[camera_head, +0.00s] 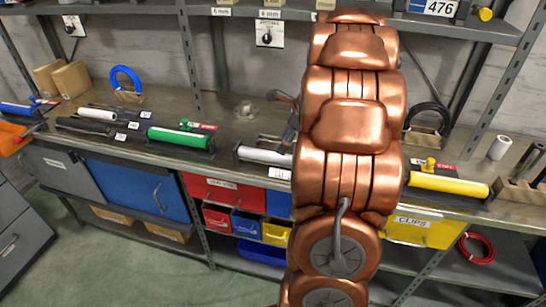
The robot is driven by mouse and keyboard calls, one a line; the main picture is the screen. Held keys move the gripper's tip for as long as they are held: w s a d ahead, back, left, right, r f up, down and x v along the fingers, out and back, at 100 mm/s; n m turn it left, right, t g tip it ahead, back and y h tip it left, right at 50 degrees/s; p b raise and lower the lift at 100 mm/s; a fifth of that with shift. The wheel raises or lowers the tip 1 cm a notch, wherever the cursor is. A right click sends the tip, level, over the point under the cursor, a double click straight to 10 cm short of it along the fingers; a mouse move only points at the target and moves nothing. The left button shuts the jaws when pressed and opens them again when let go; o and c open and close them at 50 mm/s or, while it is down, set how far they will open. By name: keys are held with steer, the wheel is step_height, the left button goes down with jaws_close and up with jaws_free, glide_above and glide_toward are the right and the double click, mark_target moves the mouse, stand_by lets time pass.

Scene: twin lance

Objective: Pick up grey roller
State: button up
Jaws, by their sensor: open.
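A light grey roller (262,155) lies on the workbench (222,125) near the middle of the view, toward the bench's front edge. Its right end is hidden behind my copper arm. My gripper (274,117) shows partly at the left side of the arm, above and behind the roller in the picture. Its dark fingers are spread and nothing shows between them. The rest of the gripper is hidden by the arm. The gripper appears apart from the roller, but its height over the bench is hard to tell.
A green roller (178,138) lies left of the grey one, and a yellow roller (448,185) lies right of my arm. A small grey round object (246,110) sits behind. A shelf (140,7) runs above the bench. Bare bench shows between the green and grey rollers.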

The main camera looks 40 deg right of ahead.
mark_target(275, 153)
steer(key=shift+x, duration=0.85)
steer(key=p+x, duration=0.1)
steer(key=x, duration=0.1)
steer(key=p+x, duration=0.1)
steer(key=x, duration=0.1)
steer(key=shift+w+a+r, duration=0.1)
steer(key=shift+w+a, duration=0.15)
steer(key=shift+w, duration=0.2)
steer(key=shift+w+f, duration=0.15)
steer(key=shift+f, duration=0.35)
jaws_close()
